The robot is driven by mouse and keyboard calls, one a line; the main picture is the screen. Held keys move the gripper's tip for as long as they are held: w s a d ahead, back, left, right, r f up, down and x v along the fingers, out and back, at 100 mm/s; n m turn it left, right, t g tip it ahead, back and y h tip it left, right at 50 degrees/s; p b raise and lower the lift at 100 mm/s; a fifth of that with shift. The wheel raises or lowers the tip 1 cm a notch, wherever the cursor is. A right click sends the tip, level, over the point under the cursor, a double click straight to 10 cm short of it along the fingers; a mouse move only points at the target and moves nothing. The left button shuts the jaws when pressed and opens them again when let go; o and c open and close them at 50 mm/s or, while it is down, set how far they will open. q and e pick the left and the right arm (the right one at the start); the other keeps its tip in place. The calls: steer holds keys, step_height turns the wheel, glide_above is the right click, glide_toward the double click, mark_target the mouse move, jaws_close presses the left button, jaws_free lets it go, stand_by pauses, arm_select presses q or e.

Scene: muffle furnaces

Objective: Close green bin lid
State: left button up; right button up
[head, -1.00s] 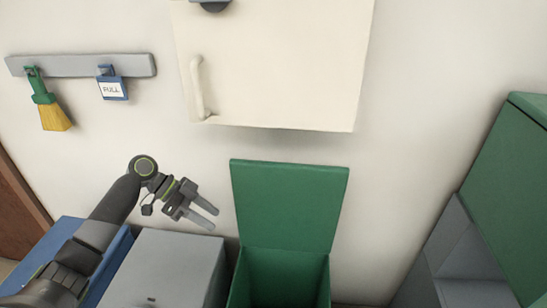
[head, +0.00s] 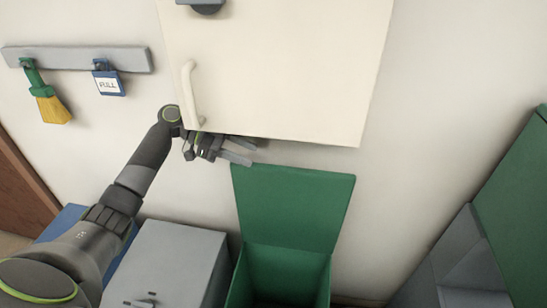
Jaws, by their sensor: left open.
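The green bin (head: 285,270) stands on the floor against the wall at the bottom middle of the head view. Its green lid (head: 292,208) is raised and leans up near the wall, so the bin is open. My left gripper (head: 243,152) is open and empty, at the upper left corner of the lid and below the cabinet. From this view I cannot tell whether its fingers touch the lid. My right gripper is not in view.
A white wall cabinet (head: 275,65) with a handle hangs just above my left gripper. A grey bin (head: 175,255) and a blue bin (head: 65,222) stand left of the green bin. A rail (head: 80,58) holds a brush (head: 50,103) and a tag (head: 108,84).

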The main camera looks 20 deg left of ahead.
mark_target(280, 167)
arm_select(q)
steer(key=p+x, duration=0.2)
steer(key=x, duration=0.5)
steer(key=shift+s+r, duration=0.15)
steer(key=shift+d+f+p, duration=0.3)
steer(key=shift+d+f, duration=0.05)
steer(key=shift+d, duration=0.15)
jaws_close()
